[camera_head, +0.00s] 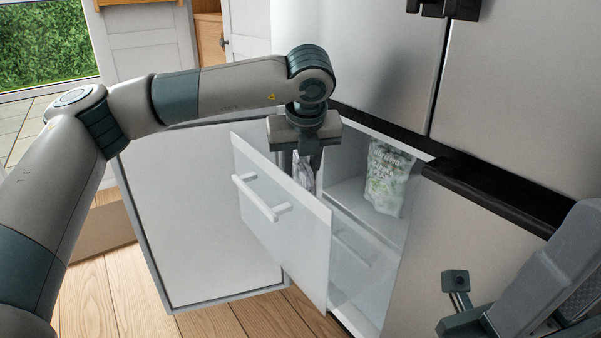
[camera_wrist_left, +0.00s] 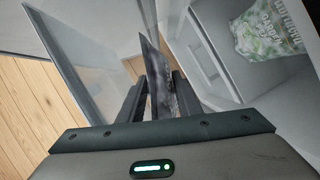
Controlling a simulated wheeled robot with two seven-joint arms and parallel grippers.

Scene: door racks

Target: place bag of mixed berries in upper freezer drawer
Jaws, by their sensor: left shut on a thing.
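My left gripper (camera_head: 308,160) points down just behind the white front panel of the pulled-out upper drawer (camera_head: 305,240). It is shut on a thin, dark, shiny bag, taken to be the mixed berries (camera_head: 303,174). The bag is mostly hidden by the panel in the head view. In the left wrist view the bag (camera_wrist_left: 157,72) stands edge-on between the two fingers, over the drawer opening. I cannot tell whether it touches the drawer floor. My right gripper (camera_head: 453,303) is at the lower right, away from the drawer, partly in view.
A white and green printed bag (camera_head: 388,180) stands inside the freezer, right of the left gripper; it also shows in the left wrist view (camera_wrist_left: 268,30). The open freezer door (camera_head: 205,215) is at left. The steel fridge front (camera_head: 375,55) rises behind. Wooden floor lies below.

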